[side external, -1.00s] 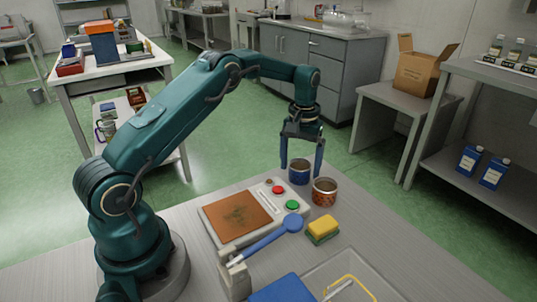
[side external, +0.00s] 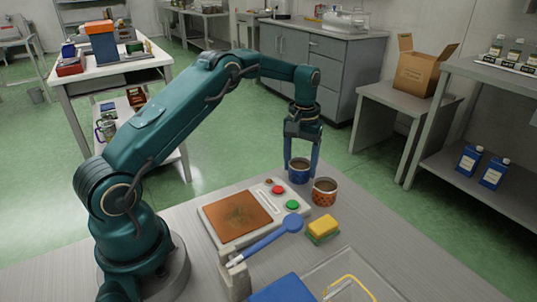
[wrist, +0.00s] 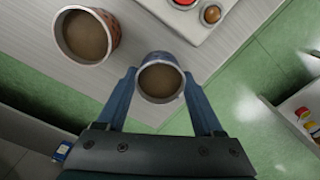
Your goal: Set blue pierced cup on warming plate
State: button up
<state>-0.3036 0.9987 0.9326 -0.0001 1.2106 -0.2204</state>
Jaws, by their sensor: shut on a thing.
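The blue pierced cup (side external: 299,173) stands upright near the far edge of the table, with brown contents showing inside. My gripper (side external: 301,168) points down at it. In the wrist view my gripper (wrist: 158,88) has its two blue fingers on either side of the blue cup (wrist: 160,80), shut on it. The warming plate (side external: 238,213) is a white unit with a brown square top, a red button and a green button; it lies left of the cup. In the wrist view only a corner of the warming plate (wrist: 175,22) shows.
An orange patterned cup (side external: 324,192) with brown contents stands just right of the blue cup. A yellow and green sponge (side external: 323,229), a blue ladle-like tool (side external: 272,237) in a holder and a clear tray (side external: 355,276) lie nearer. The far table edge is close behind the cups.

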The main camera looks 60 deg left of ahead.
notch_tip(320, 180, up, 6)
jog(key=shift+r, duration=0.25)
dwell(0.4)
jog(key=shift+w, duration=0.1)
jog(key=shift+s+f, duration=0.2)
jog(key=shift+f, duration=0.3)
jog(key=shift+s+d+f, duration=0.15)
jog(key=shift+s+f, duration=0.1)
jog(key=shift+s, duration=0.2)
jog(key=s+d+r, duration=0.1)
jog(key=s, duration=0.5)
jog(key=s+d+r, duration=0.1)
jog(key=s+d, duration=0.1)
jog(key=s, duration=0.4)
jog(key=s+d, duration=0.1)
jog(key=s, duration=0.5)
jog(key=shift+s+d+r, duration=0.1)
jog(key=shift+d+r, duration=0.2)
jog(key=shift+r, duration=0.1)
jog(key=shift+s+r, duration=0.15)
jog(key=shift+s, duration=0.15)
jog(key=shift+w+f, duration=0.1)
jog(key=shift+f, duration=2.25)
